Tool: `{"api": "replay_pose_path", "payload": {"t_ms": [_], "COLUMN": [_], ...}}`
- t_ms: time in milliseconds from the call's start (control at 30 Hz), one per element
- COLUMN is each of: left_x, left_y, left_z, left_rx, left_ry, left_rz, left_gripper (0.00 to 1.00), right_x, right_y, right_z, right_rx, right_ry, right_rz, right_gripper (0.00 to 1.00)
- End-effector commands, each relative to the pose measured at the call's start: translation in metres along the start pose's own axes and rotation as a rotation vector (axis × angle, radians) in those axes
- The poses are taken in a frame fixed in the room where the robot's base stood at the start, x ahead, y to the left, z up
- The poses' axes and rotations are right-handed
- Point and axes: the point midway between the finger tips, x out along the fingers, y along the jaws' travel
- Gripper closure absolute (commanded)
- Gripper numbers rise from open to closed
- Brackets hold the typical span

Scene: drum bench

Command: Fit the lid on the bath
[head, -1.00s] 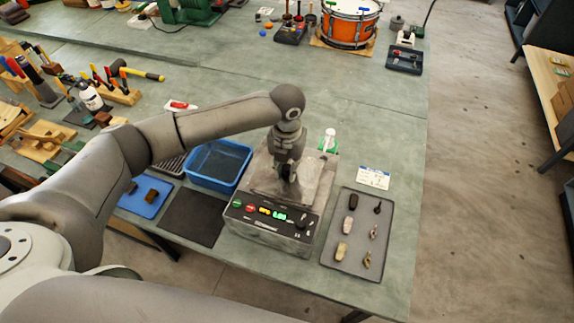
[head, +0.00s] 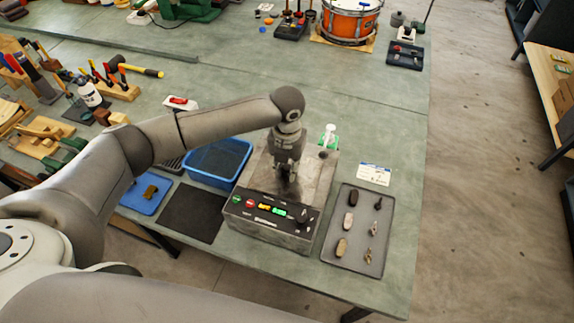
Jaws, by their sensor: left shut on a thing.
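The bath (head: 270,233) is a grey metal box with a dark front panel, lit buttons and a green display, near the bench's front edge. The grey metal lid (head: 317,176) lies over the bath's top, seemingly level. My left gripper (head: 288,174) points down over the lid's middle and is shut on what seems to be its handle, which the fingers mostly hide. I cannot tell whether the lid's edges are fully seated, because my arm and gripper cover part of it. My right gripper is out of view.
A blue basket (head: 217,163) and a dark mat (head: 191,214) are left of the bath. A grey tray (head: 358,232) with several small parts is to its right, near a white card (head: 373,174). A white-topped bottle (head: 329,138) stands close behind.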

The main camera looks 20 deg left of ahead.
Motion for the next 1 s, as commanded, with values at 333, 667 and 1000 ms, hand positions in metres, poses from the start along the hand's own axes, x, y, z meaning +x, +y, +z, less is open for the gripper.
{"api": "replay_pose_path", "payload": {"t_ms": [333, 667, 1000], "left_x": [0.004, 0.004, -0.008], "left_y": [0.0, 0.0, 0.0], "left_z": [0.0, 0.0, 0.001], "left_rx": [0.001, 0.0, 0.0], "left_ry": [-0.001, 0.0, -0.002], "left_rz": [0.0, 0.0, -0.001], "left_gripper": [1.0, 0.53, 0.53], "right_x": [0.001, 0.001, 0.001], "right_y": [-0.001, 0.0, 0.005], "right_z": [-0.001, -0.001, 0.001], "right_rx": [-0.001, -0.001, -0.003], "right_ry": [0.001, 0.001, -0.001], "right_rz": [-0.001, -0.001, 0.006], "right_gripper": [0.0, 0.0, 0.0]}}
